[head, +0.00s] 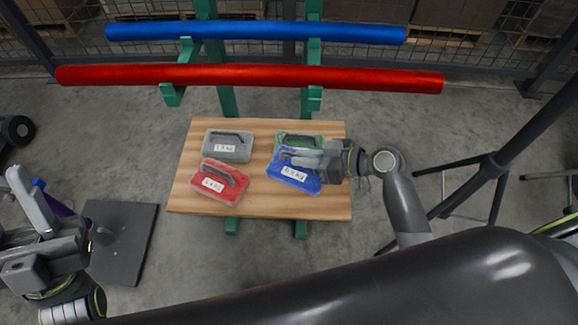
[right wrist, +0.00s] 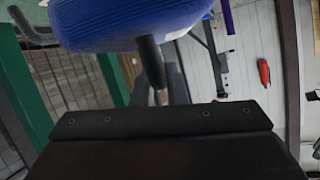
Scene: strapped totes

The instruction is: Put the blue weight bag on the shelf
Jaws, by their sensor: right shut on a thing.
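The blue weight bag (head: 293,178) with a white label is at the right part of a wooden board (head: 255,204), overlapping the green bag in the head view. My right gripper (head: 306,160) is shut on its dark handle, coming in from the right. In the right wrist view the blue bag (right wrist: 125,22) fills the top, its handle running down between the fingers. I cannot tell whether the bag touches the board. The wooden board, the shelf-like surface in view, stands at green uprights. My left gripper (head: 30,205) is at the far left, away from the bags; its jaw opening is unclear.
A grey bag (head: 228,146), a red bag (head: 219,180) and a green bag (head: 300,140) are on the board. A red roll (head: 250,75) and a blue roll (head: 255,31) lie across green arms behind. The board's front strip is bare. A dark plate (head: 118,240) lies on the floor at left.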

